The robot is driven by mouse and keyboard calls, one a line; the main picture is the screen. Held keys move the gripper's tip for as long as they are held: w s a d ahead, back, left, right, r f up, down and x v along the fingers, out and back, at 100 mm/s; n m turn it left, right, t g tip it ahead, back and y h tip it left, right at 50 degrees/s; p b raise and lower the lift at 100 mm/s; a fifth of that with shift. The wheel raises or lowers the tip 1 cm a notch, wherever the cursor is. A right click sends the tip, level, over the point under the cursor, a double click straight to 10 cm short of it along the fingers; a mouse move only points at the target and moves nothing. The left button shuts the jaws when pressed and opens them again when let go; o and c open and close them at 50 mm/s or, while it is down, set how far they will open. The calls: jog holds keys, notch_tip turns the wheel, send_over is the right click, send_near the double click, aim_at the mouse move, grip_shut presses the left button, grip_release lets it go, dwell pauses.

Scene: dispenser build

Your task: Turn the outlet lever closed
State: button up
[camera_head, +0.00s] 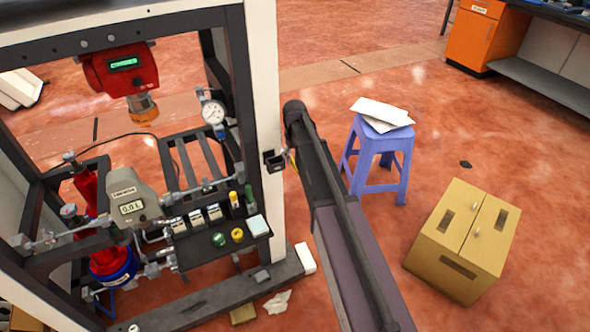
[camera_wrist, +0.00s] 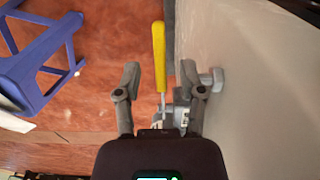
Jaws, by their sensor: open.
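The outlet lever (camera_wrist: 159,52) has a long yellow handle and a thin metal stem. In the wrist view its handle points up the picture, beside a pale panel. The stem runs down to a grey metal valve body (camera_wrist: 180,105), partly hidden by my gripper. My gripper (camera_wrist: 160,76) is open, one finger on each side of the lever in the picture. Gaps show on both sides, and I cannot tell the depth between them. In the head view a small yellow piece, likely this lever, shows at the frame's right post, and my arm hides the gripper.
The dark and white frame (camera_head: 264,100) holds gauges, bottles and small valves. A purple stool (camera_head: 378,150) with white sheets on it stands right of my arm, and also shows in the wrist view (camera_wrist: 42,60). A cardboard box (camera_head: 463,240) sits on the floor at the right.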

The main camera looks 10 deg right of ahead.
jog(key=shift+f+b, duration=1.55)
jog(key=shift+f, duration=0.3)
grip_shut()
